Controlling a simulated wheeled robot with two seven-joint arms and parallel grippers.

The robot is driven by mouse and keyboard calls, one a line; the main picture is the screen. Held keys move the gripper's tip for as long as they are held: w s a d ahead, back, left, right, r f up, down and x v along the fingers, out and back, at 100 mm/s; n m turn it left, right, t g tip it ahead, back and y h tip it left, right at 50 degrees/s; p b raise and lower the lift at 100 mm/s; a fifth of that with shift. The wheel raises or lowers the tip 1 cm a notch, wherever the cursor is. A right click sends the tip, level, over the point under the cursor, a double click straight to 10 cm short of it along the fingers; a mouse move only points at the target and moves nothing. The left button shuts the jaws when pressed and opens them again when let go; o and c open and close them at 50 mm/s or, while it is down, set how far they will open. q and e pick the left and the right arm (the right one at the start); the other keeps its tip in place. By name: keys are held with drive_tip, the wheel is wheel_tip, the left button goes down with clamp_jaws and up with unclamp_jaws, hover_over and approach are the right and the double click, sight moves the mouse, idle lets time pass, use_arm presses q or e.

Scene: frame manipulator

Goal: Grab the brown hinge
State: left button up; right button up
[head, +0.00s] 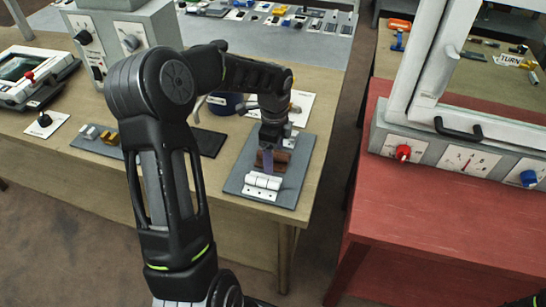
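The brown hinge (281,157) lies on a grey board (242,171) near the front right corner of the wooden table. A white hinge (263,182) is on the same board, just in front of it. My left gripper (269,162) reaches down from behind over the brown hinge, and its fingers overlap the hinge in the picture. I cannot tell whether the fingers grip it, only touch it or hover above it. The gripper hides part of the brown hinge. My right gripper is not in view.
Left of the board are a dark panel (208,143), a board with small switches (84,140) and a knob plate (41,124). A red table (430,215) with a white-framed device (460,150) stands to the right, across a gap. A blue-grey mat with small parts lies behind.

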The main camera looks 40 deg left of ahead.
use_arm(q)
drive_tip(key=c, duration=1.2)
drive_tip(key=shift+o, duration=0.2)
drive_tip(key=shift+r, duration=0.1)
wheel_tip(320, 180, up, 10)
drive_tip(key=b, duration=0.1)
